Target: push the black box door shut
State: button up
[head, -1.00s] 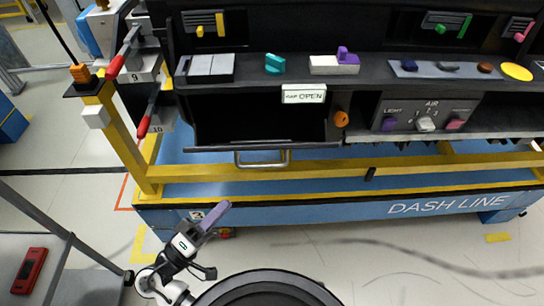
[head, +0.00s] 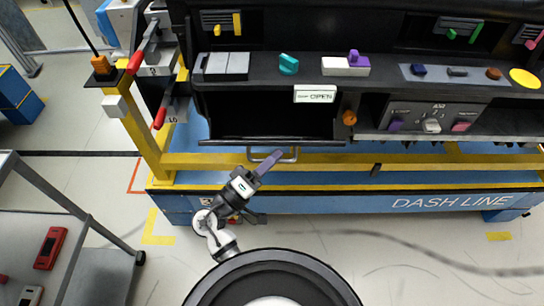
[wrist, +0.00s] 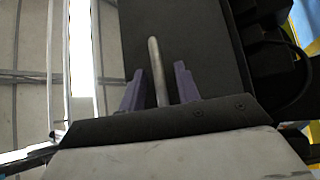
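The black box door (head: 215,143) is open under the dashboard, its edge towards me, below a sign reading OPEN (head: 315,94). The dark box opening (head: 262,116) shows above it. A grey bar handle (head: 293,157) sits at the door's front edge. My gripper (head: 268,163), with purple fingers, overlaps the handle in the head view. In the wrist view my gripper (wrist: 160,88) is open, its fingers apart. The grey handle bar (wrist: 155,62) shows between them against the dark door panel (wrist: 190,45). I cannot tell whether the fingers touch the bar.
A yellow rail (head: 400,158) and a blue beam (head: 345,204) run below the dashboard. An orange knob (head: 349,118) is right of the opening. Red-handled levers (head: 160,118) stand at left. A grey cart (head: 105,240) is at lower left. The floor at right is clear.

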grip_shut()
dwell(0.4)
